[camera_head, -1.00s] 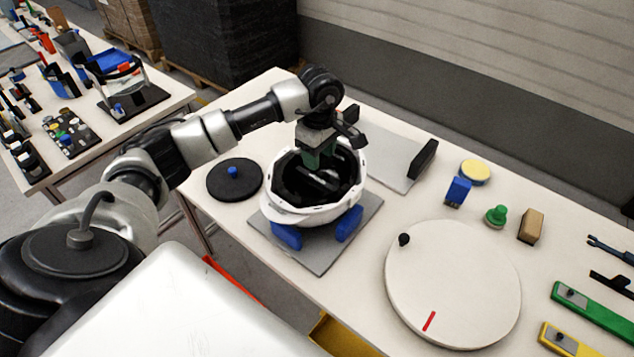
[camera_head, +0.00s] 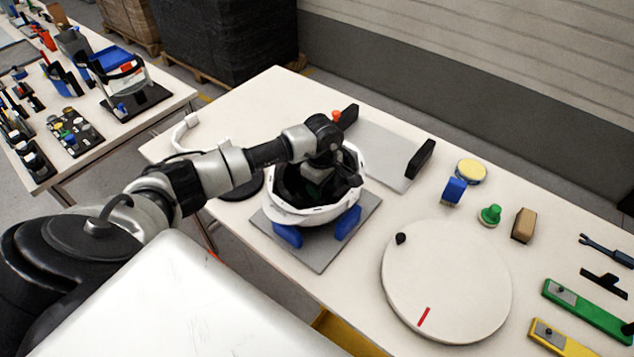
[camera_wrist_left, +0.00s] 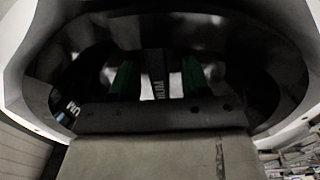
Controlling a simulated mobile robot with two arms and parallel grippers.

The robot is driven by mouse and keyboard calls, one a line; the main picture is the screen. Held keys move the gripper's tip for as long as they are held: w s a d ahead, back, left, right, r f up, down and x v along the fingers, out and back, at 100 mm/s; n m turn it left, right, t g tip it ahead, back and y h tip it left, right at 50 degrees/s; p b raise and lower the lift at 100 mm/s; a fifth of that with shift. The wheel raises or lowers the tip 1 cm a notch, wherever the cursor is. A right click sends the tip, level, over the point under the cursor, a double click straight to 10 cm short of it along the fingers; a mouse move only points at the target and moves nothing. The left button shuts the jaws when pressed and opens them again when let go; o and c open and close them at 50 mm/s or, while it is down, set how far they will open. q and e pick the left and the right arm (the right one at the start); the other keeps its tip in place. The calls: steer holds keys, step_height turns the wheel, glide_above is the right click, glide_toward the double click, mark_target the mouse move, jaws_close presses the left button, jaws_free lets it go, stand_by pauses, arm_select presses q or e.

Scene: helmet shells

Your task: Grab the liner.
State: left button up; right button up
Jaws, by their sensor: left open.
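The white helmet shell (camera_head: 290,215) rests open side up on blue supports (camera_head: 347,223) on a grey plate. The black liner (camera_head: 286,184) sits inside the shell. My left gripper (camera_head: 316,177) reaches down into the shell from above, and its wrist hides part of the liner. In the left wrist view, the green fingers (camera_wrist_left: 157,82) are apart, with a dark strap with pale lettering (camera_wrist_left: 157,66) showing between them. I cannot tell whether the fingers touch it. My right gripper is not in view.
A round white turntable (camera_head: 450,285) stands to the right of the shell. A grey plate with black end blocks (camera_head: 385,150) lies behind it. Small blue, yellow and green items and tools line the right side. A black disc (camera_head: 243,187) is partly behind my arm.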

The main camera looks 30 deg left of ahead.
arm_select(q)
jaws_close()
